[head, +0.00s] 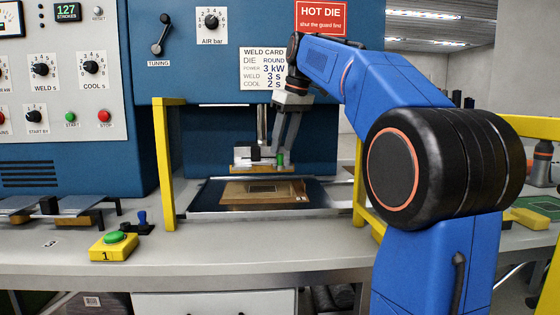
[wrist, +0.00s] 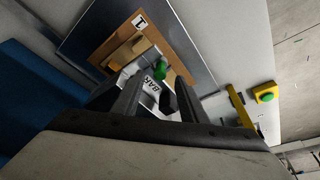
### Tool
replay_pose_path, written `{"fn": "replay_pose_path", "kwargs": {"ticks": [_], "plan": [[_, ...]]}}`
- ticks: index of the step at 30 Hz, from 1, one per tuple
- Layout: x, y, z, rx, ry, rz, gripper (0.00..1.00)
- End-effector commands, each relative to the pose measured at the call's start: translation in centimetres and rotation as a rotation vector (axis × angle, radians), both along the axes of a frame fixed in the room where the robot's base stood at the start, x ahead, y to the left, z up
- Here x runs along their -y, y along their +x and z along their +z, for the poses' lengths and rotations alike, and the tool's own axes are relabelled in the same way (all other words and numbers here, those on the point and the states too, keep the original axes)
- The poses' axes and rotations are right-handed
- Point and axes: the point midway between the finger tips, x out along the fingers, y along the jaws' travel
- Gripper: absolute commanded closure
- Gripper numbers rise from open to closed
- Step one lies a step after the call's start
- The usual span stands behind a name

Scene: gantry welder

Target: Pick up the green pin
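The green pin (head: 280,159) is small and stands at the right part of the metal die block under the welder's press rod in the head view. In the wrist view the green pin (wrist: 160,71) shows just beyond my fingertips, beside a pale plate with lettering. My gripper (head: 279,144) reaches down into the press opening, close above the pin. In the wrist view my gripper (wrist: 152,93) has its two dark fingers apart with nothing held between them. The pin's lower end is hidden.
The die block (head: 245,166) is above a brown board (head: 237,195) on the metal bed. Yellow guard posts (head: 165,165) flank the opening. A yellow box with a green button (head: 113,246) sits at the front left of the bench.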

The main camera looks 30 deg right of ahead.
Motion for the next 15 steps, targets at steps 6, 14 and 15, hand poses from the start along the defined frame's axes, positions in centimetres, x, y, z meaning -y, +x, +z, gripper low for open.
{"fn": "replay_pose_path", "kwargs": {"ticks": [6, 14, 15], "plan": [[-0.2, 0.6, -2.1, 0.0, 0.0, 0.0, 0.61], [-0.2, 0.7, -2.3, 0.001, -0.001, 0.0, 0.61], [-0.2, 0.7, -2.3, 0.001, -0.001, 0.0, 0.68]]}}
